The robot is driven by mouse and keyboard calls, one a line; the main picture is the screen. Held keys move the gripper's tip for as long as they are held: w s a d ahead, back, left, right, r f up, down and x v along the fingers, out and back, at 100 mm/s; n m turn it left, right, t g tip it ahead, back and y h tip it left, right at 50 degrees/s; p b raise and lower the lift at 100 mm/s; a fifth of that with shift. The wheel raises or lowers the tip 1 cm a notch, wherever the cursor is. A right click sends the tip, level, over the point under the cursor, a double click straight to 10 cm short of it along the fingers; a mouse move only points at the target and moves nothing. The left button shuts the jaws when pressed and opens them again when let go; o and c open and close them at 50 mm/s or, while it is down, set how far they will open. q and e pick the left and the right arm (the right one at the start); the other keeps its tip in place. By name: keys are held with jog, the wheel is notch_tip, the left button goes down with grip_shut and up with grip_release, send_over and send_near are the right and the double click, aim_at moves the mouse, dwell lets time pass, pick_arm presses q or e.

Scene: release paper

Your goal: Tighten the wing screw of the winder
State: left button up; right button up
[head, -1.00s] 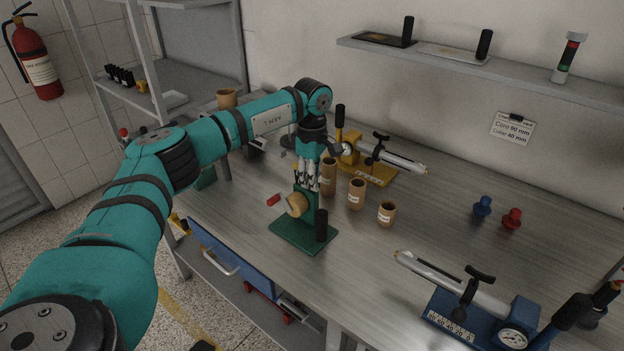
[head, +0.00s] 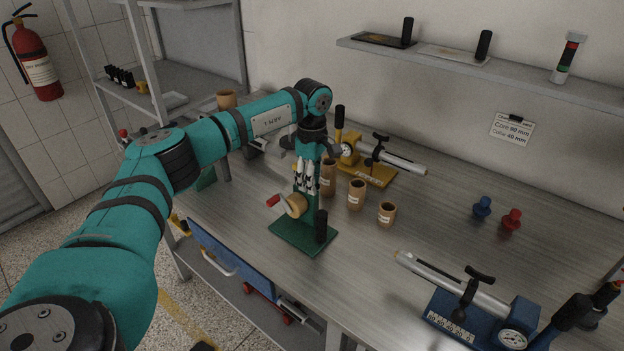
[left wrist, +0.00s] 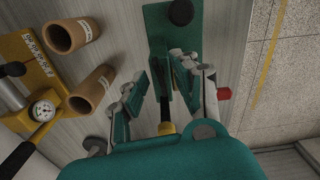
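The winder is a green stand (head: 290,237) with a tan roll (head: 296,205), a red crank handle (head: 273,202) on its left and a black upright knob (head: 321,225) at the front. My left gripper (head: 306,190) points down over the winder's post, just behind the roll. In the left wrist view its fingers (left wrist: 161,88) are apart, either side of a dark green upright part of the winder. The red handle (left wrist: 224,93) shows beyond the right finger. A small brass-coloured piece (left wrist: 167,128) near the palm may be the wing screw; I cannot tell.
Several tan cardboard cores, one of them a short core (head: 387,214), stand right of the winder. A yellow gauge device (head: 372,173) is behind them, and a blue one (head: 480,315) at front right. Blue (head: 482,207) and red (head: 511,218) plugs stand farther right.

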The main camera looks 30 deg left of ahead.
pick_arm(q)
notch_tip(320, 180, up, 12)
dwell(0.5)
dwell(0.5)
